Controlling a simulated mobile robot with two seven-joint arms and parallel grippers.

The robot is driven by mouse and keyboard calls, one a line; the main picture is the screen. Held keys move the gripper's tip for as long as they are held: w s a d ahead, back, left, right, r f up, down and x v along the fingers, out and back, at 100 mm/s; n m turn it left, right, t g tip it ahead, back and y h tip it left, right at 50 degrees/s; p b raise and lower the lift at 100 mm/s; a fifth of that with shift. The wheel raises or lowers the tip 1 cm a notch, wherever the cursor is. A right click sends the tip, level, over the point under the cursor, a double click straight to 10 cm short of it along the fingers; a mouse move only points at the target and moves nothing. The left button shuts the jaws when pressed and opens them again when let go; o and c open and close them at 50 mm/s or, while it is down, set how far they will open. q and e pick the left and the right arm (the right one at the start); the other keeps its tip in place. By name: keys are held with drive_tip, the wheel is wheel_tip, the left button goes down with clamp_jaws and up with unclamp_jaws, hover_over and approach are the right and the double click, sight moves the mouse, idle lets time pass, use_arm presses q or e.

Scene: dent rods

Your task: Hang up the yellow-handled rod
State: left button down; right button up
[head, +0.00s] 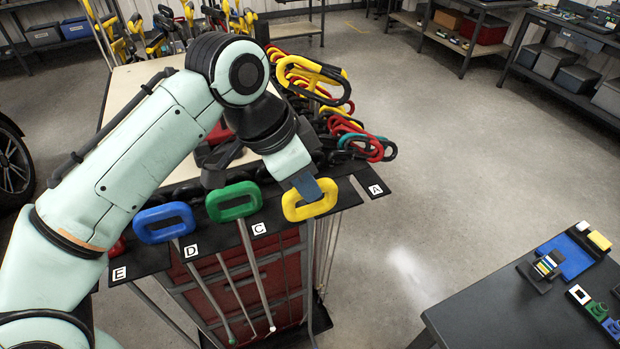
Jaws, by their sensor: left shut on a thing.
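The yellow-handled rod has a yellow loop handle (310,213) and a thin grey shaft (311,262) hanging down. My left gripper (307,187), with blue finger pads, is shut on the handle from above. The handle is at the dark rack plate (205,240), between labels C and A. I cannot tell whether the shaft sits in a slot or just in front of the edge. Labels A, C, D and E show; no B label is visible. An open slot (358,188) shows by A. My right gripper is not in view.
Green-handled (234,190) and blue-handled (165,211) rods hang left of the yellow one. A red handle (118,247) shows partly behind my arm. A dark table (530,310) stands at lower right; floor between is clear.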

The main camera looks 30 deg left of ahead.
use_arm(q)
drive_tip(key=shift+w+a+f+p, duration=0.15)
drive_tip(key=shift+w+a+p, duration=0.25)
drive_tip(key=shift+w+a, duration=1.6)
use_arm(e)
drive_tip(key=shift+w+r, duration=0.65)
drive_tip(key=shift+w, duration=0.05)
use_arm(q)
drive_tip(key=shift+s+a+f, duration=0.1)
drive_tip(key=shift+s+f, duration=0.1)
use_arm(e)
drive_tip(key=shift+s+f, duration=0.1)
use_arm(q)
drive_tip(key=shift+f, duration=0.35)
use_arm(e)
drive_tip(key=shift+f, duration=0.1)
use_arm(q)
drive_tip(key=shift+c, duration=2.4)
unclamp_jaws()
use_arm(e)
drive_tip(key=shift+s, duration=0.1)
